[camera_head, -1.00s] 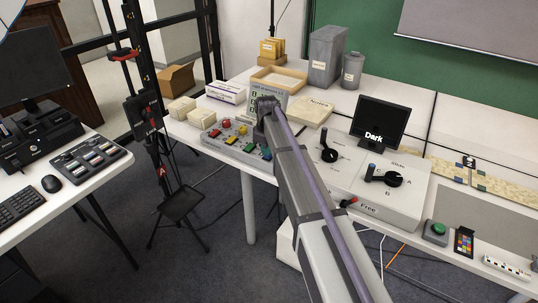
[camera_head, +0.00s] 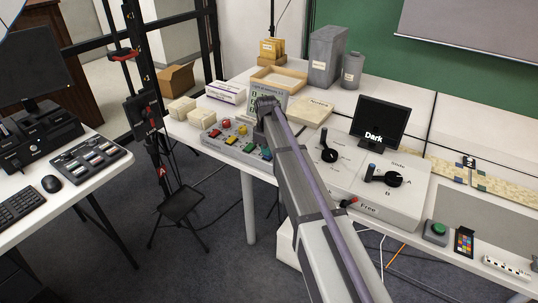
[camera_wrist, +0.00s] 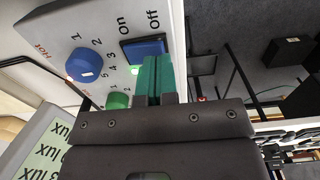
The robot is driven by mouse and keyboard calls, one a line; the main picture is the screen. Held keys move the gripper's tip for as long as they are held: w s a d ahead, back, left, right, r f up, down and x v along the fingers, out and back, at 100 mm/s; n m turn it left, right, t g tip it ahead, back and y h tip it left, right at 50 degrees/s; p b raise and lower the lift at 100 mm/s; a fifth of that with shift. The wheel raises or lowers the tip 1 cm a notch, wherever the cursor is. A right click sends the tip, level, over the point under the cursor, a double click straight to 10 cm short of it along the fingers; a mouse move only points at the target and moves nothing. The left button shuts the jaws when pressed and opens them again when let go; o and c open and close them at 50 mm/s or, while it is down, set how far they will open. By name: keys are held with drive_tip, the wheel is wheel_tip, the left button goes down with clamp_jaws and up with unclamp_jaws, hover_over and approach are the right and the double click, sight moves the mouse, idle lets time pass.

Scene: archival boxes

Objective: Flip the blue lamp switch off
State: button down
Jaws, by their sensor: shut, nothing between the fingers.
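The blue lamp switch (camera_wrist: 145,47) is a blue rocker in a dark frame on the grey panel, with "On" and "Off" printed beside it, in the wrist view. I cannot tell which way it is tilted. My gripper (camera_wrist: 158,72) is shut and empty, its green finger pads together right beside the switch's lower edge; whether they touch it is unclear. In the head view the control panel (camera_head: 211,136) lies at the table's front left, and my arm hides the fingers and part of the panel.
A blue dial (camera_wrist: 84,65) and a green knob (camera_wrist: 117,100) sit close to the switch. A display card (camera_head: 262,94) stands behind the panel. A grey lever box (camera_head: 400,216) with a screen reading "Dark" (camera_head: 378,120) stands to the right.

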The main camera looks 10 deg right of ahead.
sight(267, 157)
drive_tip(key=shift+f+b, duration=0.8)
drive_tip(key=shift+b, duration=0.05)
idle(0.3)
wheel_tip(267, 157, up, 6)
drive_tip(key=p, duration=0.6)
drive_tip(key=shift+r, duration=0.15)
drive_tip(key=shift+s+m, duration=0.35)
drive_tip(key=shift+m, duration=0.55)
drive_tip(key=s+r+m+p, duration=0.2)
drive_tip(key=s+m, duration=0.1)
drive_tip(key=s, duration=1.2)
drive_tip(key=s+r+m+p, duration=0.2)
drive_tip(key=s+m, duration=0.2)
drive_tip(key=s, duration=1.2)
drive_tip(key=shift+s+d, duration=0.25)
drive_tip(key=shift+d, duration=0.05)
